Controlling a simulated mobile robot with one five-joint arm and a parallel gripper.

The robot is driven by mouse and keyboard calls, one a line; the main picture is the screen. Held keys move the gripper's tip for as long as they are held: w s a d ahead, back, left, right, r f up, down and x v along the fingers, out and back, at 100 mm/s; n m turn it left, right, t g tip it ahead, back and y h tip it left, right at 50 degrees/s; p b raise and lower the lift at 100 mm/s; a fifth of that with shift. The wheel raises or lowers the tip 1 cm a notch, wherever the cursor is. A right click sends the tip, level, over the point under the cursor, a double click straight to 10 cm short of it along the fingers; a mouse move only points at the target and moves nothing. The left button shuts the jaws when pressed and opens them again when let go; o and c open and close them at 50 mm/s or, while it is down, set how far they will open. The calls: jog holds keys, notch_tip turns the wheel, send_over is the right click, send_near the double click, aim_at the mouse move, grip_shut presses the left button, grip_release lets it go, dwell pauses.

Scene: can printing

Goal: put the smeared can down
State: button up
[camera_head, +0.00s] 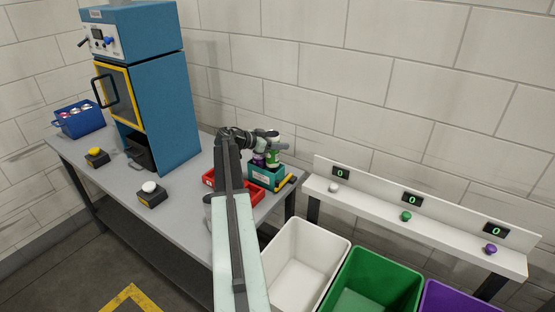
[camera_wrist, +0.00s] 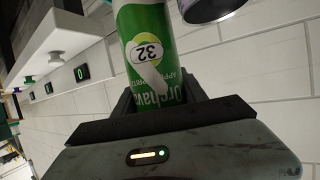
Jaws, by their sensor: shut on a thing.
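In the head view the green can (camera_head: 273,156) shows small at my gripper (camera_head: 270,141), above or in the teal bin (camera_head: 268,182). I cannot tell whether it touches the bin. A purple can (camera_head: 258,160) is just left of it, and a can's rim shows in the wrist view (camera_wrist: 208,12).
A red bin (camera_head: 250,196) sits beside the teal one, partly behind my arm. A yellow-and-black tool (camera_head: 286,183) lies at the table edge. White (camera_head: 336,240), green (camera_head: 408,268) and purple (camera_head: 450,297) floor bins stand below a shelf with buttons (camera_head: 406,216). A blue machine (camera_head: 160,110) stands left.

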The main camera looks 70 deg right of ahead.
aim_at(278, 153)
jog(key=shift+f+b, duration=2.65)
jog(key=shift+f, duration=0.1)
jog(key=o, duration=1.3)
jog(key=shift+r+p, duration=0.3)
jog(key=shift+r, duration=0.05)
jog(key=shift+r+p, duration=0.55)
jog(key=shift+p, duration=0.05)
jog(key=p+v, duration=0.4)
jog(key=v, duration=0.8)
jog(key=shift+f, duration=0.3)
